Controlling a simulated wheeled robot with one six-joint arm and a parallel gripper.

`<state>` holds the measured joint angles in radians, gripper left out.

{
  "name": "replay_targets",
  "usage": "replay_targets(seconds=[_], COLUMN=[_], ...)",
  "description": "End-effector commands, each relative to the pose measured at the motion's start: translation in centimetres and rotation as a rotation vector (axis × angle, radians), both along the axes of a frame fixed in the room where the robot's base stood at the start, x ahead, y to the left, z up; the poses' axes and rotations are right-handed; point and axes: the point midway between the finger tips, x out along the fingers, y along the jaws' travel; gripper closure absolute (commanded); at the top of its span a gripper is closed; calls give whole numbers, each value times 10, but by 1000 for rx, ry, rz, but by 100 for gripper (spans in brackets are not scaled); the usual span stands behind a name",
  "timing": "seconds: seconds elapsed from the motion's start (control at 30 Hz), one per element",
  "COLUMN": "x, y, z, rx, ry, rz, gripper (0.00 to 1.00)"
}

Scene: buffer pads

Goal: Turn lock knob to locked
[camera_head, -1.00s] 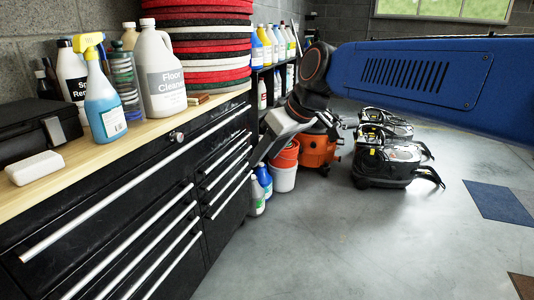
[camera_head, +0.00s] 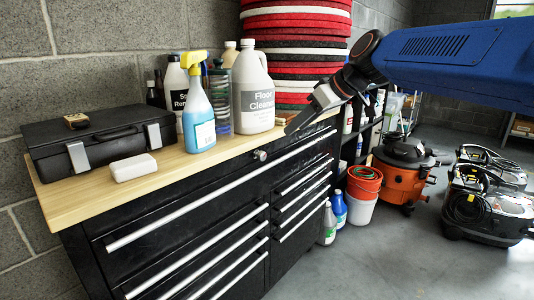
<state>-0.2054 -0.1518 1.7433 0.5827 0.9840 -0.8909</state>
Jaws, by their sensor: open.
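The lock knob (camera_head: 260,155) is a small round silver knob on the upper front of the black drawer cabinet (camera_head: 85,232), just under the wooden top. My gripper (camera_head: 292,126) is at the end of my blue arm, right of the knob and higher in the picture. It overlaps the worktop's edge in view and looks apart from the knob. It holds nothing that I can see. Its fingers show nearly edge-on, so the gap between them is hard to make out. The knob's face is too small to read its turn position.
On the wooden worktop (camera_head: 75,190) stand a black case (camera_head: 95,140), a white block (camera_head: 133,167), a spray bottle (camera_head: 197,115), a floor cleaner jug (camera_head: 253,95) and stacked pads (camera_head: 295,30). Buckets (camera_head: 362,205) and an orange vacuum (camera_head: 400,185) stand right of the cabinet.

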Motion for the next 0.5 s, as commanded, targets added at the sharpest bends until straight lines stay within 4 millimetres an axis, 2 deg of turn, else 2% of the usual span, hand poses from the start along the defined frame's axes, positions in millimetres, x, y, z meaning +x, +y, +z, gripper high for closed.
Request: replay_targets(seconds=[0.17,0.5], x=[8,33], y=[10,43], z=[-13,-56], rx=[-1,-1], ry=[2,4], rz=[1,1], gripper=[57,57])
